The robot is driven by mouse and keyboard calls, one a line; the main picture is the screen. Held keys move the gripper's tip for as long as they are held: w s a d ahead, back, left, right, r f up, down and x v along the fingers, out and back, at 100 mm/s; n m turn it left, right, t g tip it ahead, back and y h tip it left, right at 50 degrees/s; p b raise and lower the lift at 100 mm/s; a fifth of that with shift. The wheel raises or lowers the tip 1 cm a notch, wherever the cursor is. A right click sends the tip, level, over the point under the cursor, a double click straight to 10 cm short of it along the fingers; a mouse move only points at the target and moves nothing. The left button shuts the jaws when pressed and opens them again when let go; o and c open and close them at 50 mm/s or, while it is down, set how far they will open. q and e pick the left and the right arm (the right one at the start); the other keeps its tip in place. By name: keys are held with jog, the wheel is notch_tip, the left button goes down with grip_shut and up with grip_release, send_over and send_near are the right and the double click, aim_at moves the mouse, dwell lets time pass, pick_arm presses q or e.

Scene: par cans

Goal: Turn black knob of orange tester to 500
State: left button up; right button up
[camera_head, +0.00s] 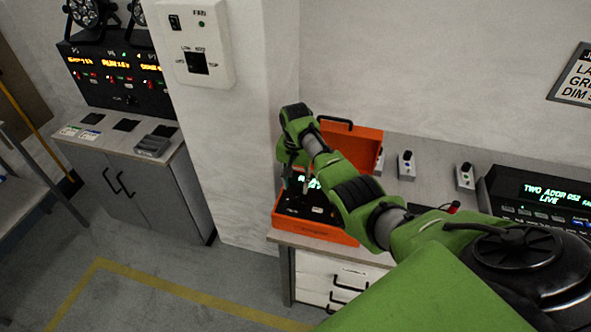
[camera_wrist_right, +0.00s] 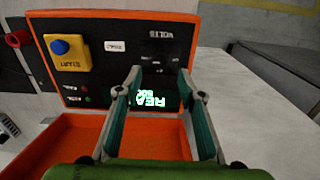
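The orange tester (camera_head: 315,228) is an open orange case with a dark panel, on the counter beside the wall pillar. In the wrist view its panel (camera_wrist_right: 105,75) shows a VOLTS label, a lit green display (camera_wrist_right: 150,98) and a yellow START box (camera_wrist_right: 67,53) with a blue button. My right gripper (camera_wrist_right: 161,74) is open over the panel, its fingers on either side of the dark area below VOLTS. The black knob is not clear against the black panel, and its setting cannot be read. The gripper also shows over the case in the head view (camera_head: 298,186). My left gripper is out of view.
The raised orange lid (camera_head: 352,143) stands behind my right arm. Two small switch boxes (camera_head: 406,165) (camera_head: 465,176) and a black console (camera_head: 540,200) stand to the right on the counter. Open floor (camera_head: 150,270) lies to the left.

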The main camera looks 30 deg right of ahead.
aim_at(296, 198)
notch_tip(296, 198, up, 6)
jog(key=shift+r, duration=0.15)
dwell(0.6)
